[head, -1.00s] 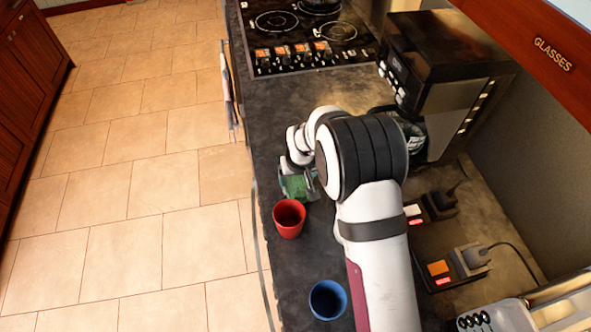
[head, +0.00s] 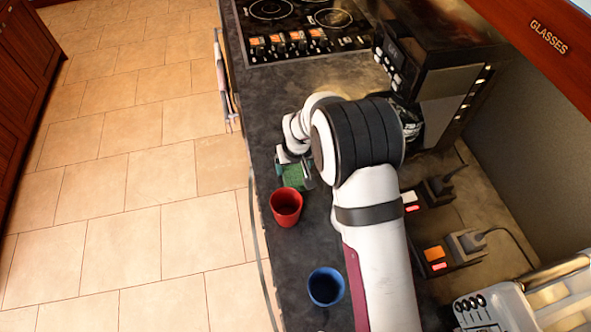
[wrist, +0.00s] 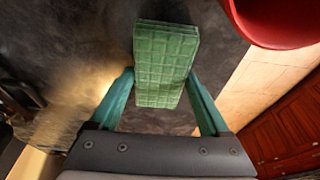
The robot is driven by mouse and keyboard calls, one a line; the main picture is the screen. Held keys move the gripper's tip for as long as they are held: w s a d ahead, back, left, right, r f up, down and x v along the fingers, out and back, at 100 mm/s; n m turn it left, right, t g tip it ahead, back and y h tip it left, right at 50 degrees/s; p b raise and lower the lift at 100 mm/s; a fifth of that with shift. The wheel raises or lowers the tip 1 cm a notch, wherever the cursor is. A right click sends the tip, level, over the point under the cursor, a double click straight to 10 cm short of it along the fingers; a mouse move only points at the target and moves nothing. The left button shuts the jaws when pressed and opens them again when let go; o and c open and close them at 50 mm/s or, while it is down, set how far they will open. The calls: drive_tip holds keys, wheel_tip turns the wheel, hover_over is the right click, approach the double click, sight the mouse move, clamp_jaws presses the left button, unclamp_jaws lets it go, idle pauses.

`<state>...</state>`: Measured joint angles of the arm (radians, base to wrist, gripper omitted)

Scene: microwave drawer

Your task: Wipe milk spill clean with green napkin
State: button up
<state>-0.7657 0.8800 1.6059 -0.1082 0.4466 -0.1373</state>
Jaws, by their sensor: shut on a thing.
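My gripper (head: 294,173) is low over the dark countertop, just beyond the red cup. It is shut on the green napkin (wrist: 166,62), a folded, grid-textured block. In the wrist view the napkin sits between the two teal fingers (wrist: 160,80) and extends past their tips. The napkin also shows in the head view (head: 295,180), partly covered by the gripper. I cannot make out a clear milk spill; a pale sheen lies on the counter left of the napkin in the wrist view, and I cannot tell whether it is milk or reflected light.
The red cup (head: 286,207) stands close to the napkin, near the counter's left edge. A blue cup (head: 326,287) stands nearer, beside my arm. A stove (head: 300,35) is at the back, a coffee machine (head: 440,80) at the right. Bare counter (head: 262,110) lies beyond the gripper.

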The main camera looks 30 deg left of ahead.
sight(297, 177)
drive_tip(key=shift+w+a, duration=3.9)
drive_tip(key=shift+s+d, duration=4.95)
drive_tip(key=shift+d, duration=0.05)
